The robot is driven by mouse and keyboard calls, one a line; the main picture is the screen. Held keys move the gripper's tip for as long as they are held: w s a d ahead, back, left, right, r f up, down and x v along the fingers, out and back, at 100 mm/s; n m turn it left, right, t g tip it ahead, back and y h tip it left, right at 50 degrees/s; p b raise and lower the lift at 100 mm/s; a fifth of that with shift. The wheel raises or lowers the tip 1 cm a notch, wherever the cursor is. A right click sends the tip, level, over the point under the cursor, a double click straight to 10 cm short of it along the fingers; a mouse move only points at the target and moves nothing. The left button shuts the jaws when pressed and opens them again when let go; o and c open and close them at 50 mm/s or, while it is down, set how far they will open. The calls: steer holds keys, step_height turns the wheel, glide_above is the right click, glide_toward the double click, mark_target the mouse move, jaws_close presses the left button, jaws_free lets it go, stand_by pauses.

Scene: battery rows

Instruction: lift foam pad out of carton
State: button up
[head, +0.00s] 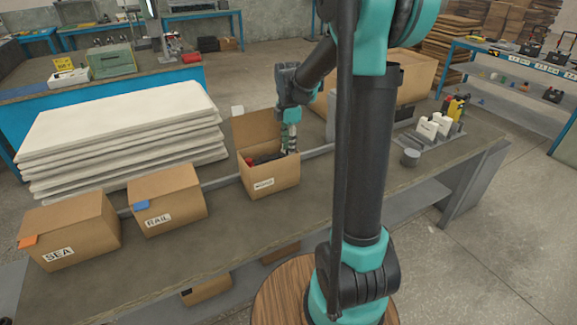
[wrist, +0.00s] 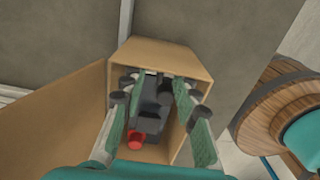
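An open carton (head: 268,182) stands on the workbench with its lid flap raised; its label is too small to read surely. My gripper (head: 289,148) reaches down into it from above. In the wrist view, the gripper (wrist: 159,84) has its two green-padded fingers spread apart inside the carton (wrist: 185,58). A dark object (wrist: 155,103) with a red end (wrist: 136,138) lies in the carton, seen between the fingers; I cannot tell contact. No separate foam pad can be made out inside the carton.
Closed cartons marked RAIL (head: 166,205) and SEA (head: 68,238) stand to the left. A stack of white slabs (head: 120,140) is behind them. White bottles (head: 427,130) and a grey cup (head: 410,158) are to the right. The bench front is clear.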

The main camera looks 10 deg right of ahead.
steer(key=shift+f, duration=0.4)
jaws_close()
steer(key=shift+r, duration=0.1)
